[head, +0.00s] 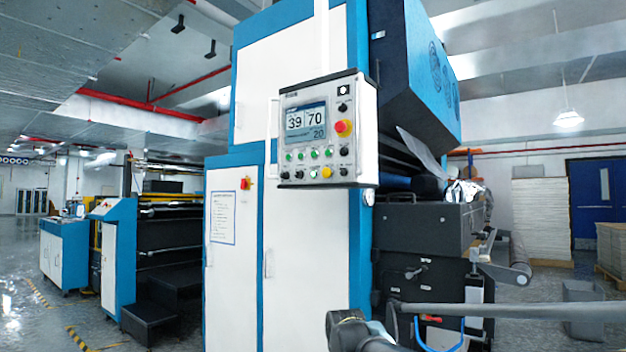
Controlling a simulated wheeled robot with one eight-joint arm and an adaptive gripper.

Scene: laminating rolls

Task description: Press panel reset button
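A red mushroom button (343,128) on a yellow ring sits right of the screen. A row of green buttons (314,153) runs below the screen. A yellow button (326,172) sits in the bottom row among black knobs. The labels are too small to read, so I cannot tell which button is marked reset. My gripper is not in view; nothing is touching the panel.
My arm's grey links cross the bottom right. White cabinet doors (318,245) lie below the panel. Dark rollers and a grey machine block (425,235) stand right of it. Dark steps (148,322) are at the left. The floor (35,315) farther left is open.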

